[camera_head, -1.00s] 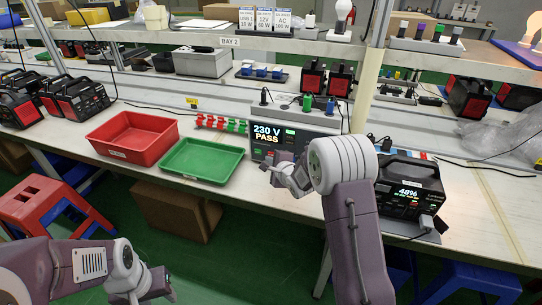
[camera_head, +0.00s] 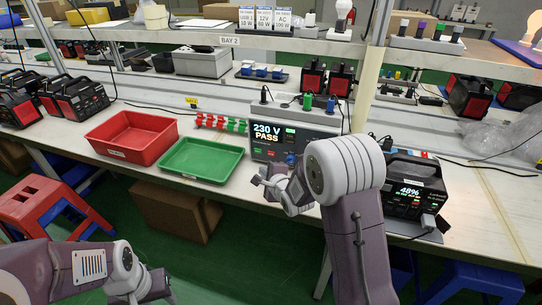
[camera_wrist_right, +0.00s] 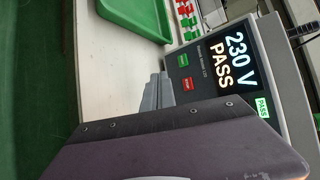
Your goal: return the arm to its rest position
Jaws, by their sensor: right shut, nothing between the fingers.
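My right arm (camera_head: 350,215) reaches up from the bottom, bent at a white banded joint. My right gripper (camera_head: 262,180) is shut and empty, in front of the tester (camera_head: 290,140) near the bench's front edge. In the right wrist view its grey fingers (camera_wrist_right: 155,92) are together beside the tester's lower edge, with nothing between them. The tester reads "230 V PASS". My left gripper (camera_head: 160,290) is low at the bottom left, off the bench; its fingers show too poorly to tell their state.
A red tray (camera_head: 113,152) and a green tray (camera_head: 203,178) lie left of the tester. A power station (camera_head: 410,195) showing 48% stands right of my right arm, partly hidden by it.

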